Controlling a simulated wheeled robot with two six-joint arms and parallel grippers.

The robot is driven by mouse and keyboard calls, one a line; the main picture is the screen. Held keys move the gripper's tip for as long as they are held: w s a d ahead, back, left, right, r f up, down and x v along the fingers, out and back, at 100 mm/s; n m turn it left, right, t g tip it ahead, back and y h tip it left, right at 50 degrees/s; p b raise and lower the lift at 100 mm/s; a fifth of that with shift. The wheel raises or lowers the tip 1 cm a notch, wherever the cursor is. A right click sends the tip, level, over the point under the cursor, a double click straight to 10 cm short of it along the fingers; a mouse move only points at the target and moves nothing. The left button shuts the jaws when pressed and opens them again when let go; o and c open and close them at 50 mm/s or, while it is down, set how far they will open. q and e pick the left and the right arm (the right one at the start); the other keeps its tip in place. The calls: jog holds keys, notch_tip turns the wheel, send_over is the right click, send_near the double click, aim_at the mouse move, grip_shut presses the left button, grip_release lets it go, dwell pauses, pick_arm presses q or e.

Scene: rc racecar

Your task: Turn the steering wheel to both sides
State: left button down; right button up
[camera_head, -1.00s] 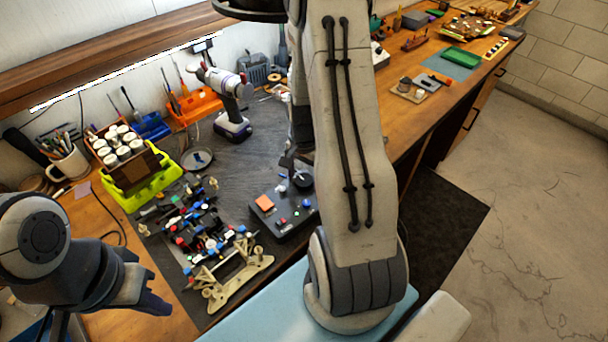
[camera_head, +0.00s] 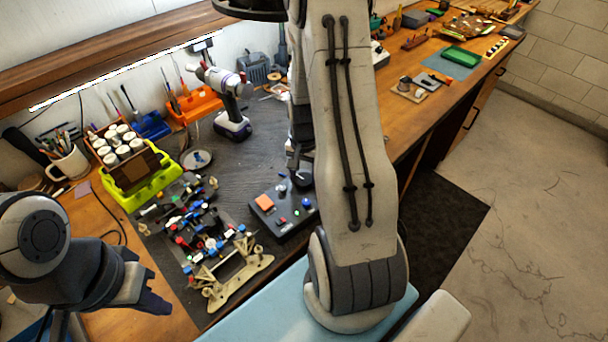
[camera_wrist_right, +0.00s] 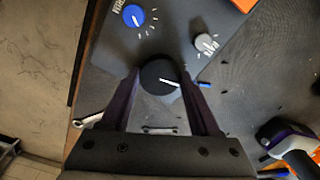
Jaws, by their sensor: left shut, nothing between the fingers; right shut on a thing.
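The steering wheel appears to be a round black knob with a white pointer line (camera_wrist_right: 157,72), on the dark control box (camera_head: 272,216). In the right wrist view my right gripper (camera_wrist_right: 161,82) has a finger on each side of the knob and is shut on it; the pointer slants toward the lower right. In the head view my right arm hides part of the box and most of that gripper. The toy car chassis (camera_head: 205,235) lies left of the box. My left gripper (camera_head: 152,301) is shut and empty at the lower left, apart from everything.
The box also carries an orange button (camera_head: 264,202), a blue knob (camera_wrist_right: 133,15) and a grey knob (camera_wrist_right: 206,42). A cordless drill (camera_head: 233,122), a yellow-green bottle rack (camera_head: 150,192) and a mug (camera_head: 68,162) stand behind. The bench's right part has scattered items.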

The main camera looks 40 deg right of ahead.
aim_at(304, 179)
jog(key=n, duration=0.6)
jog(key=shift+n, duration=0.3)
dwell(0.4)
jog(key=o, duration=1.4)
jog(key=shift+c, duration=0.2)
jog(key=shift+r, duration=0.15)
notch_tip(304, 179, up, 10)
jog(key=b, duration=0.1)
jog(key=shift+r, duration=0.15)
